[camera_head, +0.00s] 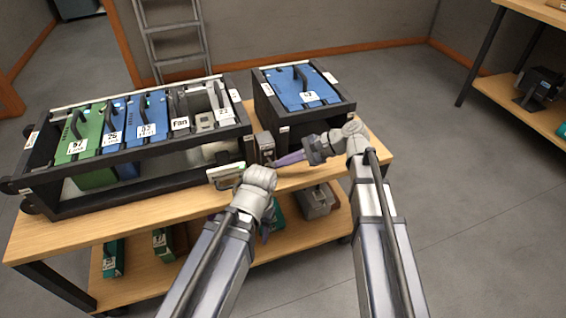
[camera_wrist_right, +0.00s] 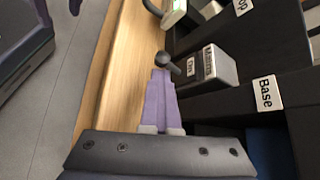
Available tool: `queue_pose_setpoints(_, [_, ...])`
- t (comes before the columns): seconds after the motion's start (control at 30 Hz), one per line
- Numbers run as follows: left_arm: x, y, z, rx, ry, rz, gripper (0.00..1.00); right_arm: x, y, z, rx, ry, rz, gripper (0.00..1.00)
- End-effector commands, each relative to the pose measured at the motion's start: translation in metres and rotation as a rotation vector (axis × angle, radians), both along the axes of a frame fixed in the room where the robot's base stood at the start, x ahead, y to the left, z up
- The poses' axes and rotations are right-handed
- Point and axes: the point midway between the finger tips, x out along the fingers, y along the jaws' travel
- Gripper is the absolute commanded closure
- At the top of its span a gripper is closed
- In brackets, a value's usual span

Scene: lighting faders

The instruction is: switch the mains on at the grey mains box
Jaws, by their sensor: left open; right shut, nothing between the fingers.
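The grey mains box (camera_head: 265,147) sits at the front of the bench, between the long rack and the small "Base" rack. In the right wrist view the mains box (camera_wrist_right: 215,66) bears a "Mains" label and a smaller label that looks like "On". A lever with a dark round knob (camera_wrist_right: 165,60) sticks out from its side. My right gripper (camera_head: 276,162) is shut and empty; its purple fingertips (camera_wrist_right: 161,74) are right at the knob, and I cannot tell whether they touch. My left gripper (camera_head: 267,225) is open, low in front of the bench edge, mostly hidden by its wrist.
The long rack (camera_head: 150,183) holds green, blue and grey modules with labels. The small rack (camera_head: 330,105) holds a blue module. Boxes lie on the lower shelf (camera_head: 190,262). The floor at right is clear.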

Motion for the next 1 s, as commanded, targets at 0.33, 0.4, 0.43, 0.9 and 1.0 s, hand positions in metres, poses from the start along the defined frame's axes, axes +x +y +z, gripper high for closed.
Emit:
queue_pose_setpoints(0.33, [0.0, 0.0, 0.002, 0.0, 0.0, 0.0, 0.47, 0.0, 0.001, 0.002, 0.002, 0.0, 0.002, 1.0])
queue_pose_setpoints(0.4, [0.0, 0.0, 0.004, 0.0, 0.0, 0.0, 0.47, 0.0, 0.001, 0.005, 0.002, -0.001, 0.001, 1.0])
queue_pose_setpoints(0.43, [0.0, 0.0, 0.005, 0.0, 0.0, 0.0, 0.47, 0.0, 0.001, 0.006, 0.002, -0.001, 0.001, 1.0])
queue_pose_setpoints(0.9, [0.0, 0.0, 0.017, 0.0, 0.0, 0.0, 0.47, -0.001, 0.002, 0.019, 0.007, 0.0, 0.003, 1.0])
queue_pose_setpoints(1.0, [0.0, 0.0, 0.017, 0.0, 0.0, 0.0, 0.47, -0.001, 0.002, 0.019, 0.007, 0.001, 0.004, 1.0])
